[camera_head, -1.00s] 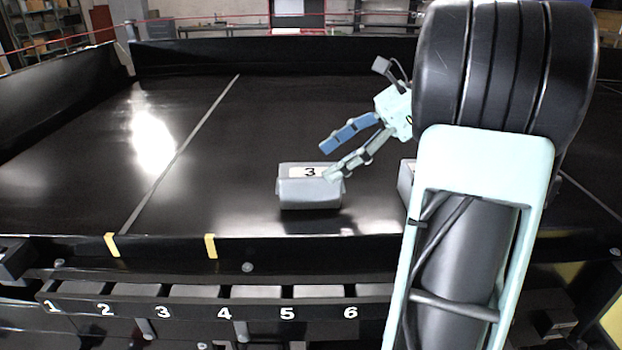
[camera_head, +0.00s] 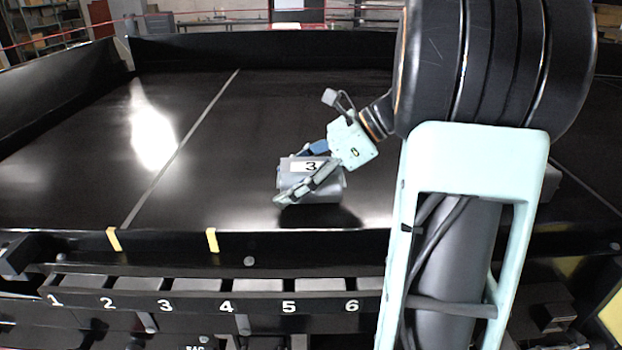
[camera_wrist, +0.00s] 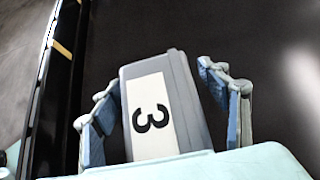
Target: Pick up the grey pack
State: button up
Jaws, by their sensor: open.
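The grey pack (camera_head: 325,190) has a white label with a black 3 and sits on the black conveyor near its front edge. My gripper (camera_head: 292,178) is open, with one finger in front of the pack and the blue-padded finger behind it. In the wrist view the pack (camera_wrist: 187,84) stands between the two spread fingers of my gripper (camera_wrist: 155,95). A gap shows between the pack and the right finger. The left finger is close to the pack's other side. The pack's near end is hidden by the gripper body.
The dark conveyor surface (camera_head: 240,150) is clear to the left of the pack. A low black rail (camera_head: 170,240) with yellow marks runs along the front, above numbered bins (camera_head: 255,300). Part of another grey box (camera_head: 551,182) shows at the right behind my arm.

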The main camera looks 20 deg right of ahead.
jog(key=c, duration=1.5)
jog(key=shift+c, duration=0.8)
jog(key=shift+r, duration=0.2)
